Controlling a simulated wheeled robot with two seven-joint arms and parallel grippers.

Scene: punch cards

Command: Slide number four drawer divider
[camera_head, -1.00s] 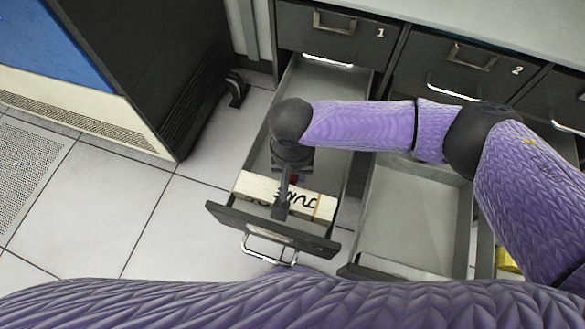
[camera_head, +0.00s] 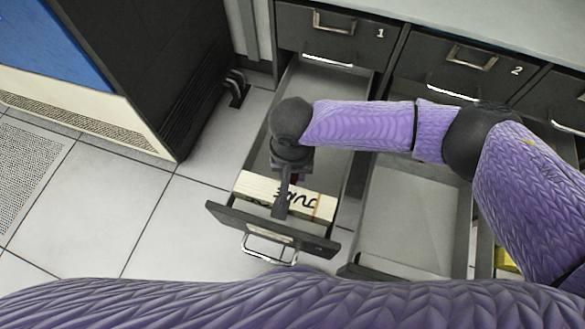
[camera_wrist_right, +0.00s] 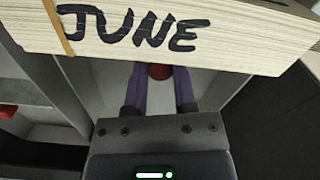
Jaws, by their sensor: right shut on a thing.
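The open drawer (camera_head: 223,214) at the left, below the drawer marked 1, holds a stack of pale cards (camera_head: 318,208) just behind its front. The stack reads JUNE in the right wrist view (camera_wrist_right: 230,57). My right gripper (camera_head: 283,200) reaches down into this drawer at the cards. In the right wrist view its fingers (camera_wrist_right: 160,80) are shut on a red piece (camera_wrist_right: 160,71) beside the lower edge of the cards, apparently part of the divider. The rest of the divider and the exact contact are hidden. The drawer's number does not show. My left gripper is not in view.
A second open drawer (camera_head: 415,220) at the right looks empty. Closed drawers marked 1 (camera_head: 345,45) and 2 (camera_head: 455,70) stand above. A dark cabinet (camera_head: 150,75) stands at the left, with bare tiled floor (camera_head: 175,215) between.

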